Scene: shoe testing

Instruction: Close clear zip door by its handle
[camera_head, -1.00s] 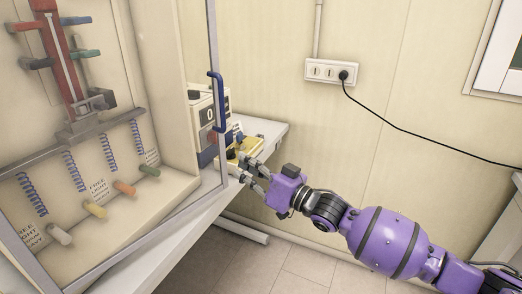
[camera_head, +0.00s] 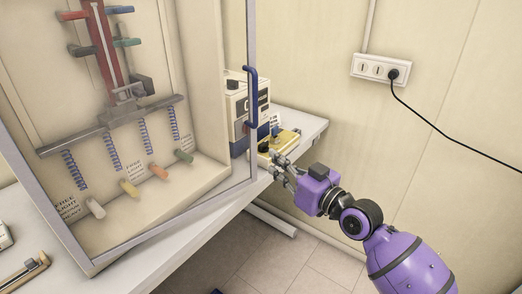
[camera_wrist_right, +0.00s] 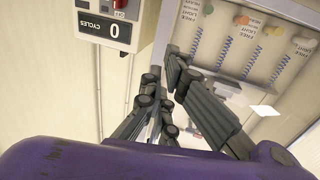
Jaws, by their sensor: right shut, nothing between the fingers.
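The clear door, framed in grey (camera_head: 249,40), spans the front of the beige test cabinet in the head view. Its blue handle (camera_head: 251,98) is on the right upright of the frame. The right upright stands apart from the cabinet's side wall in the picture; I cannot tell exactly how far the door is open. My right gripper (camera_head: 277,164) is shut and empty, below and slightly right of the handle, apart from it. Its dark fingers (camera_wrist_right: 168,88) also show in the right wrist view, with the cabinet interior behind. My left gripper is not in view.
A counter box (camera_head: 246,105) and a yellow device (camera_head: 280,143) stand on the white table (camera_head: 309,128) behind my right gripper. Inside the cabinet are coloured pegs and springs. A wall socket (camera_head: 380,68) with a black cable is at right. Small items lie at lower left.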

